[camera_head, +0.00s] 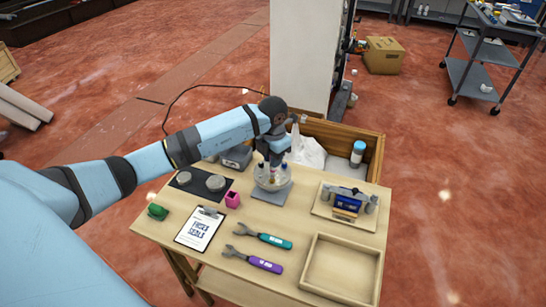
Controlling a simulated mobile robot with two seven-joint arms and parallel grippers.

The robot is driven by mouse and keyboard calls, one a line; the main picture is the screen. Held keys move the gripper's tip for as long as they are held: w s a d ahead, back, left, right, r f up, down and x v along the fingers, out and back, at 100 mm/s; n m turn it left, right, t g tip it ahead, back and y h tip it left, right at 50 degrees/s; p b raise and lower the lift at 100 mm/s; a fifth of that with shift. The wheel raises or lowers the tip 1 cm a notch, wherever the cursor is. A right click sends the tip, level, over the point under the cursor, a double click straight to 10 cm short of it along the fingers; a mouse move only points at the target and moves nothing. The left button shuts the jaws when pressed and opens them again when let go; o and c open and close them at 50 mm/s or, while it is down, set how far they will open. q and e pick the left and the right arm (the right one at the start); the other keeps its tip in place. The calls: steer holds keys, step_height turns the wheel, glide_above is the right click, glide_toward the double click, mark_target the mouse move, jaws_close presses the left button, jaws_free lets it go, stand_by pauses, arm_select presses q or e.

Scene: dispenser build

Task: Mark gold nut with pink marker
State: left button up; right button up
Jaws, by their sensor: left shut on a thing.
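My left gripper (272,165) points down over a clear round globe (272,181) at the grey pad (268,196) on the wooden table. It is shut, with its fingertips at the globe's upper part, and seems to hold the globe; the contact is small and partly hidden. A small pink block-like piece (232,200), possibly the pink marker, stands on the table left of the pad, apart from the gripper. I cannot make out a gold nut. My right gripper is not in view.
A clipboard (200,229), teal wrench (262,236), purple wrench (251,260) and empty wooden tray (314,277) lie at the front. Grey discs (215,183) sit on a dark mat. A blue assembly (346,203) is at the right; a wooden crate (374,150) stands at the back.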

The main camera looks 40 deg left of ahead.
arm_select(q)
steer(key=shift+f+b, duration=0.3)
steer(key=shift+f, duration=0.1)
steer(key=shift+s+a+f, duration=0.1)
steer(key=shift+s+a, duration=0.2)
steer(key=shift+s, duration=0.25)
stand_by(1.2)
steer(key=shift+s+a+p, duration=0.3)
steer(key=shift+s+p, duration=0.05)
steer(key=shift+s, duration=0.15)
steer(key=shift+f+b, duration=0.55)
steer(key=shift+f, duration=0.15)
stand_by(1.0)
steer(key=shift+r, duration=0.15)
step_height(320, 180, up, 6)
steer(key=p, duration=0.3)
steer(key=shift+p, duration=0.3)
stand_by(0.5)
stand_by(0.4)
